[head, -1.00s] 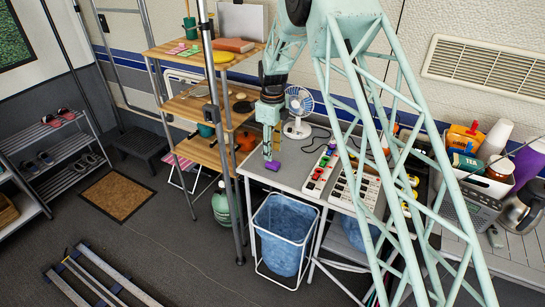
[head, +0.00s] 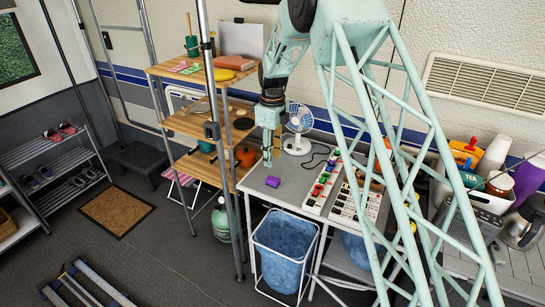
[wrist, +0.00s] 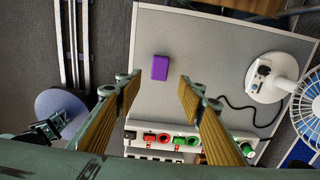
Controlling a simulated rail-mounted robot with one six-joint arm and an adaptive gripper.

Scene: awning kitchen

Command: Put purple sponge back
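The purple sponge (head: 273,181) lies flat on the grey table (head: 262,192), near its left edge. In the wrist view the sponge (wrist: 160,68) lies beyond my fingertips, a little left of the gap's middle, with bare table around it. My gripper (wrist: 157,84) is open and empty, its two wood-toned finger pads wide apart. In the head view my gripper (head: 267,158) hangs above the table, just behind and left of the sponge, apart from it.
A white fan (head: 298,130) with a cable stands behind on the table. Devices with coloured buttons (head: 322,184) lie to the right. A wooden shelf (head: 200,125) stands left. A blue bin (head: 285,250) is below the front edge.

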